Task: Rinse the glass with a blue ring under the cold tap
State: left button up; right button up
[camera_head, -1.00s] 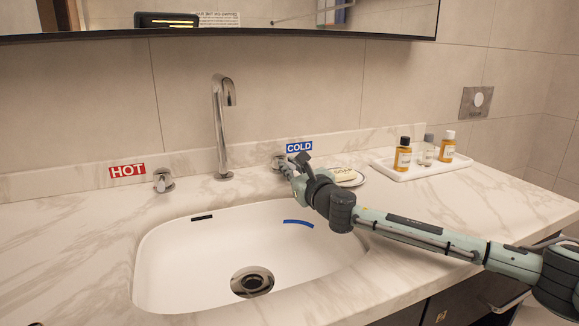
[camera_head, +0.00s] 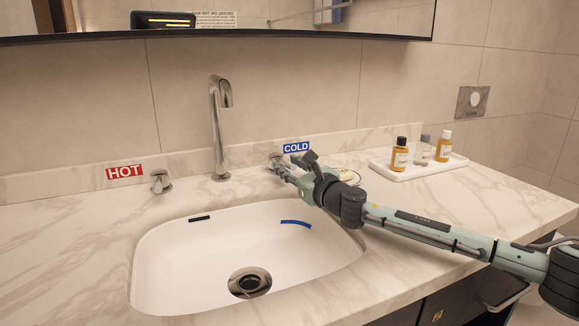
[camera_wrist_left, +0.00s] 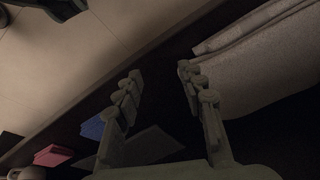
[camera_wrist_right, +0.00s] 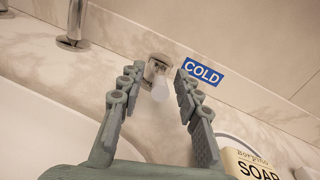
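The cold tap's knob (camera_head: 274,158) sits below the blue COLD label (camera_head: 296,148), right of the metal spout (camera_head: 219,130). My right gripper (camera_head: 284,172) is at this knob. In the right wrist view the knob (camera_wrist_right: 157,66) shows between the parted fingertips of the right gripper (camera_wrist_right: 157,78), with a pale blurred part in front of it. I cannot tell whether the fingers touch it. I see no water under the spout. My left gripper (camera_wrist_left: 160,85) is open and empty in the left wrist view, over a dark area. No glass with a blue ring is visible.
The white basin (camera_head: 180,255) has a black mark and a blue mark on its rear wall. The hot knob (camera_head: 161,181) is left of the spout. Soap (camera_wrist_right: 248,166) lies right of my right gripper. A white tray (camera_head: 400,175) holds small bottles. Folded grey towels (camera_wrist_left: 265,60) lie near my left gripper.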

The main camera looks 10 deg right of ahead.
jog(key=v, duration=0.7)
jog(key=shift+s, duration=0.3)
jog(key=shift+d, duration=0.1)
jog(key=shift+c, duration=0.3)
